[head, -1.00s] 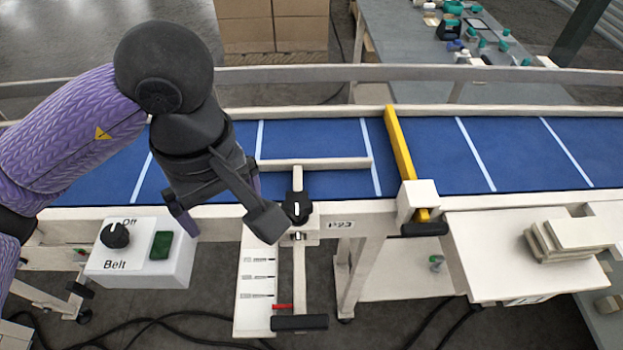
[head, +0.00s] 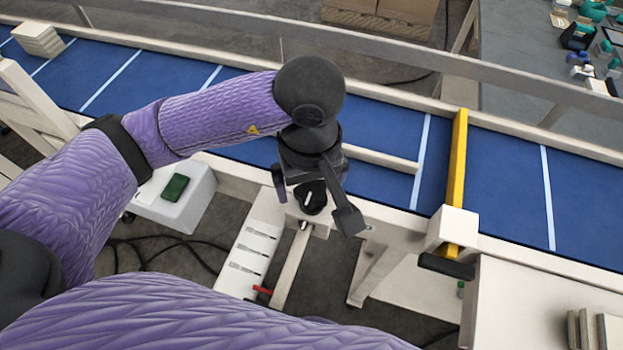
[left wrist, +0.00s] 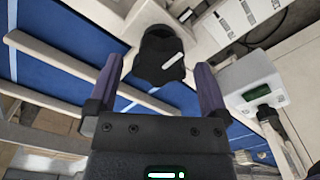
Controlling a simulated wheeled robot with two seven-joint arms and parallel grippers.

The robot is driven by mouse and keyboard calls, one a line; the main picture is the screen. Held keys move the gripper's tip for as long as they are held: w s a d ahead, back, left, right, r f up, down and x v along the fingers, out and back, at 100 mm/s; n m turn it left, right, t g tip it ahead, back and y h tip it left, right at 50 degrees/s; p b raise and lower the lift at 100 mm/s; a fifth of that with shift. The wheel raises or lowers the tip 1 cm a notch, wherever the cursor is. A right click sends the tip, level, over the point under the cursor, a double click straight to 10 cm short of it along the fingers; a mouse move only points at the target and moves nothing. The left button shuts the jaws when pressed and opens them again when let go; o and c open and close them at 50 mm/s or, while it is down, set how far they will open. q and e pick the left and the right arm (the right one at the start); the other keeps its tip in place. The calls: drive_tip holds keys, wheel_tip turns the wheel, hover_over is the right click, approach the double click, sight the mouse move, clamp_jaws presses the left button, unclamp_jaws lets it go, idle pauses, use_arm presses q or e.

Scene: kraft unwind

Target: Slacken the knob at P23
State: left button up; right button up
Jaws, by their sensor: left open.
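The black knob (head: 312,197) with a white pointer line sits on a pale bracket at the near edge of the blue conveyor. In the earlier head frame its bracket is beside the P23 label; my arm hides that label now. My left gripper (head: 318,205) is open above the knob, one finger on each side of it in the head view. In the left wrist view the knob (left wrist: 162,55) lies ahead of the open fingers (left wrist: 152,90), between their lines and apart from them. My right gripper is not in view.
A yellow bar (head: 456,180) crosses the belt (head: 380,135) to the right, with a black handle below it. A pale guide bar (head: 382,159) lies on the belt. The belt control box (head: 178,200) stands left.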

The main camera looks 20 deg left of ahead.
use_arm(q)
drive_tip(key=c, duration=1.2)
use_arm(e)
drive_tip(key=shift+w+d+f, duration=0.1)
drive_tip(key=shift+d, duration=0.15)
